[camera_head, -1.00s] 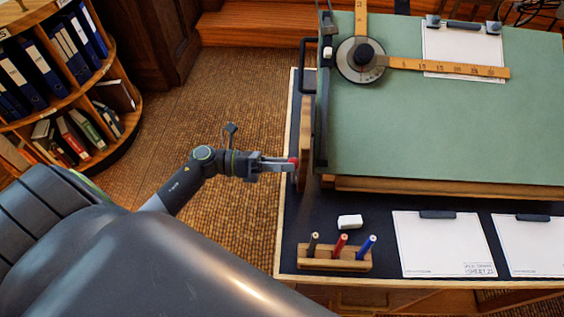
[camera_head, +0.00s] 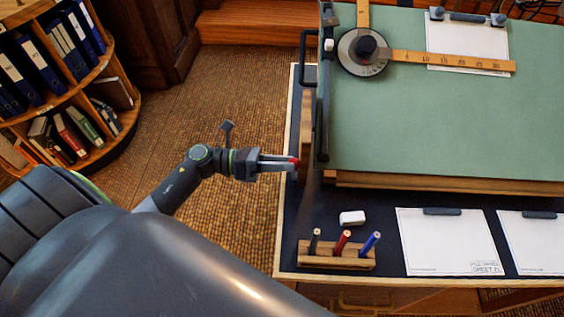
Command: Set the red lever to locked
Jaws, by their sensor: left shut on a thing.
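The red lever (camera_head: 296,162) shows as a small red end at the left side of the green drafting board (camera_head: 430,125), beside the wooden support. My left gripper (camera_head: 290,163) reaches in from the left with its fingers shut on the red lever. The fingers hide most of the lever, so its exact setting cannot be read. The board is tilted on the dark desk top. My right gripper is out of the view.
A pen holder (camera_head: 335,258) with three markers and a white eraser (camera_head: 352,217) stand at the desk's front left. Paper sheets (camera_head: 447,245) lie to their right. A drafting arm with a ruler (camera_head: 450,62) lies on the board. A bookshelf (camera_head: 75,72) is at the left; floor between is clear.

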